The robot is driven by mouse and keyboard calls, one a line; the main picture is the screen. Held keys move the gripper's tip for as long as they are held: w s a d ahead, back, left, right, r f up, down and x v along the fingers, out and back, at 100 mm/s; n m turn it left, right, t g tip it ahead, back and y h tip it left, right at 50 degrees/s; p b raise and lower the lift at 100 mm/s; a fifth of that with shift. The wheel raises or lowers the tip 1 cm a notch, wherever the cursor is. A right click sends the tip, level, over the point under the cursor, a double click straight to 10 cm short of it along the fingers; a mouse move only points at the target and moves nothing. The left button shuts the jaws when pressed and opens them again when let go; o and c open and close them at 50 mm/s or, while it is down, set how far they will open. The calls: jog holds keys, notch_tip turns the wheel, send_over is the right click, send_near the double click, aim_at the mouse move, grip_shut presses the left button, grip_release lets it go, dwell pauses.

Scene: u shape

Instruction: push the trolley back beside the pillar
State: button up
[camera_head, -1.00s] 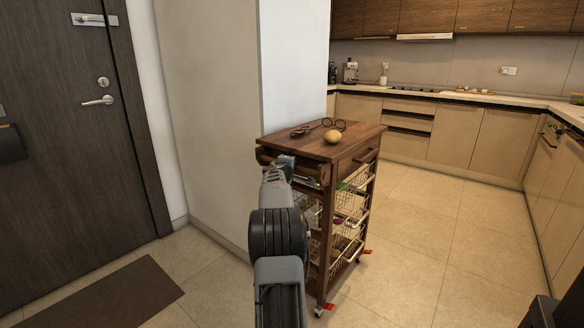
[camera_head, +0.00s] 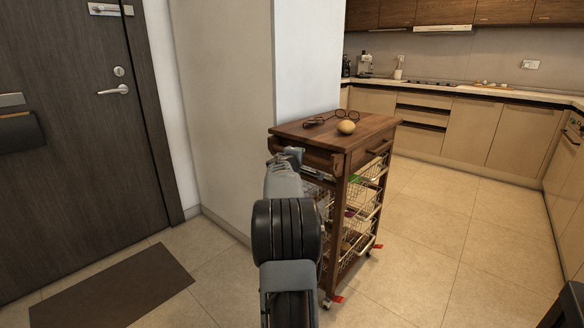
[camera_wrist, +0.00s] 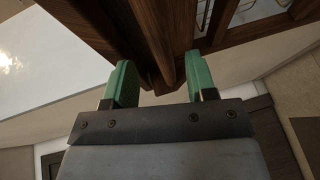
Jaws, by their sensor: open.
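The dark wooden trolley (camera_head: 336,137) stands upright on the floor in front of the bright side of the pale pillar (camera_head: 235,85), to the right of its corner. It has wire baskets, a drawer and castors with red tabs. My gripper (camera_head: 285,156) is at the trolley's upper left, by its handle end; the arm hides part of the lower left side. In the wrist view, the green fingers (camera_wrist: 160,80) are apart, with the trolley's dark wood (camera_wrist: 157,42) just beyond and between them. I cannot tell whether they touch it.
A round yellowish item (camera_head: 346,127) and dark glasses (camera_head: 322,121) lie on the trolley's top. A brown mat (camera_head: 120,285) lies before the dark door (camera_head: 75,130). Kitchen cabinets (camera_head: 480,130) line the back and right. The tiled floor right of the trolley is clear.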

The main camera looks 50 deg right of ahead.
jog(key=v, duration=0.8)
jog(key=shift+r, duration=0.1)
dwell(0.3)
jog(key=a+r+m+y+p, duration=0.2)
jog(key=a+r+y+p, duration=0.1)
jog(key=a+r+p, duration=0.55)
jog(key=a+r+m+y+p, duration=0.15)
jog(key=a+r+p, duration=0.35)
jog(key=a+p, duration=0.65)
jog(key=s+a+r+y+p, duration=0.2)
jog(key=a+p, duration=0.3)
jog(key=a, duration=0.4)
jog(key=s+a+r+g+y+p, duration=0.1)
jog(key=s+a+r+y+p, duration=0.1)
jog(key=s+a+y+p, duration=0.3)
jog(key=s+a+r+y+p, duration=0.2)
jog(key=s+a+y+p, duration=0.2)
jog(key=a, duration=0.9)
jog(key=shift+s+a+r+n+g+p, duration=0.25)
jog(key=shift+n+p, duration=0.2)
jog(key=shift+p, duration=0.8)
jog(key=shift+d, duration=0.1)
jog(key=shift+c, duration=0.5)
jog(key=shift+c, duration=0.4)
